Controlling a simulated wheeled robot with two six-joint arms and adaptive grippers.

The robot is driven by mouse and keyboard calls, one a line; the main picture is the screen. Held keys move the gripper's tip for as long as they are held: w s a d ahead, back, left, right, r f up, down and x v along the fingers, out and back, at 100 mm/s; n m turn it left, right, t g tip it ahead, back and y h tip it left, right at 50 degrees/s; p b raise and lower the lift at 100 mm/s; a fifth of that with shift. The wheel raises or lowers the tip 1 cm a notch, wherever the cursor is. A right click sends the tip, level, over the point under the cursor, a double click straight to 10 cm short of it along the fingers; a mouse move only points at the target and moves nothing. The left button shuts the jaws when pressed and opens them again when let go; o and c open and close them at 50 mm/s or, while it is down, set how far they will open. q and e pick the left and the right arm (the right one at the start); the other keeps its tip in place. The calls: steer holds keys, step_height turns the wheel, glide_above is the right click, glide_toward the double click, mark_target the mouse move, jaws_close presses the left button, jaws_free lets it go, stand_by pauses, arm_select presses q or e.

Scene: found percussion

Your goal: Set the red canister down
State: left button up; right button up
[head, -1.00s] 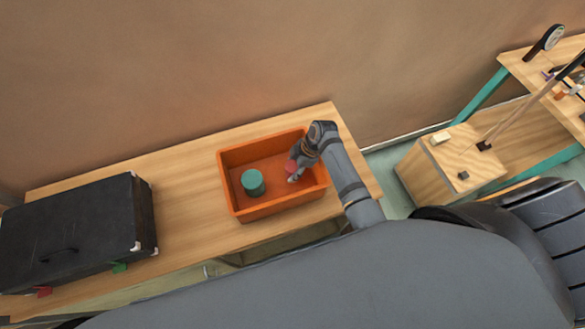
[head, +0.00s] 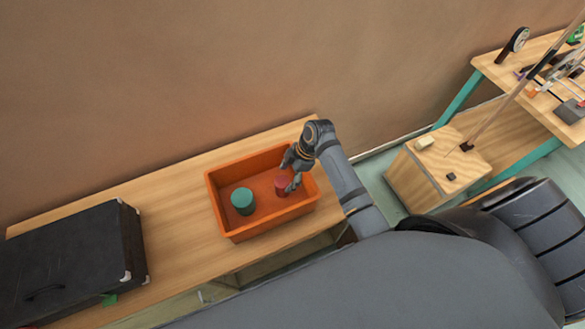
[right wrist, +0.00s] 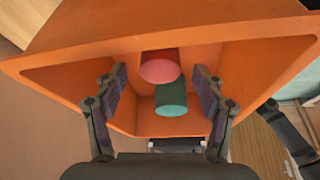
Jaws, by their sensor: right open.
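The red canister (head: 281,185) stands inside the orange bin (head: 262,230), toward the bin's right side. It also shows in the right wrist view (right wrist: 160,66), ahead of the fingers and apart from them. A teal canister (head: 242,201) stands in the bin to its left; in the right wrist view the teal canister (right wrist: 171,98) is partly behind the red one. My right gripper (head: 291,176) is over the bin beside the red canister. In the right wrist view its two fingers (right wrist: 160,95) are spread wide with nothing between the pads. My left gripper is not in view.
The bin sits on a wooden bench (head: 170,225). A black case (head: 75,262) stands on the bench at the left. A wooden box (head: 440,165) and a shelf with tools (head: 540,70) are at the right. The bench between case and bin is clear.

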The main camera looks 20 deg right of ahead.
steer(key=v, duration=0.6)
steer(key=shift+r, duration=0.1)
stand_by(0.3)
